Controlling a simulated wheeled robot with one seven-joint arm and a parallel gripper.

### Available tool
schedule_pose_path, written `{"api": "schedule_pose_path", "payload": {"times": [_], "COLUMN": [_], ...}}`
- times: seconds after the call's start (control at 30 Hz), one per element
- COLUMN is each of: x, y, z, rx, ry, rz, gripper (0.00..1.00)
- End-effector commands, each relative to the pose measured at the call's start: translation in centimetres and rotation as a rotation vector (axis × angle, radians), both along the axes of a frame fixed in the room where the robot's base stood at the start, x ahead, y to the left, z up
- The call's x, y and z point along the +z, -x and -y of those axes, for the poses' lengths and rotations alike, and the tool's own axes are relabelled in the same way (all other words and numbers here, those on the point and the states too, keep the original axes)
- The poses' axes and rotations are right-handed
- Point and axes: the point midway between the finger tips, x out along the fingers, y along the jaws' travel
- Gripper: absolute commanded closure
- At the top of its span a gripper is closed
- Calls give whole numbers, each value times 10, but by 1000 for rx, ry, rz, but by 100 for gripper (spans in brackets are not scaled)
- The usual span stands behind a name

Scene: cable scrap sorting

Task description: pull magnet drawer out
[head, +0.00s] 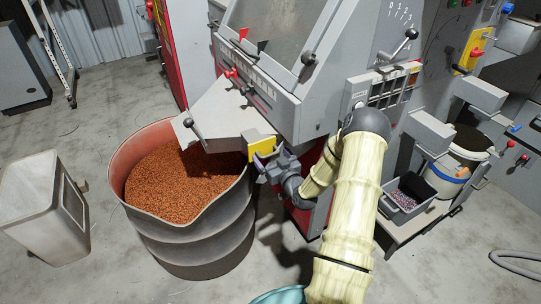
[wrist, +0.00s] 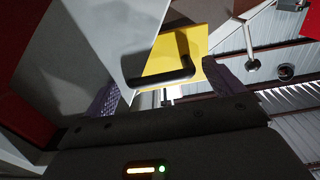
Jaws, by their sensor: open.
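The magnet drawer's yellow front plate (head: 262,146) shows at the end of the grey chute (head: 215,125), above the right rim of the copper-filled drum. In the wrist view the yellow plate (wrist: 178,45) fills the upper middle and carries a black bar handle (wrist: 160,77). My gripper (head: 268,168) is right at the plate in the head view. In the wrist view its two purple-padded fingers (wrist: 166,88) are open, one on each side of the handle. I cannot tell whether either finger touches the handle, and the handle is mostly hidden in the head view.
A large drum (head: 195,222) full of copper granules stands below the chute. The grey machine (head: 330,90) rises behind my arm. A whitish bin (head: 45,210) stands at left, and a grey tray (head: 408,200) of scraps sits on a low stand at right. Floor at lower right is mostly clear.

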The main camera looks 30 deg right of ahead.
Motion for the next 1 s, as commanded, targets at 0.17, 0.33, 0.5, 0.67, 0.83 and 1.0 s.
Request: {"api": "schedule_pose_path", "payload": {"times": [0.17, 0.33, 0.5, 0.67, 0.83, 1.0], "x": [0, 0, 0, 0, 0, -1], "y": [-9, -8, -8, -8, -7, -3], "z": [0, 0, 0, 1, 1, 1], "rx": [-1, -1, -1, -2, -2, -2], "ry": [-2, -2, -1, -1, -1, -2], "rz": [0, 0, 0, 0, 0, -1], "gripper": [7, 7, 32, 64, 65, 65]}}
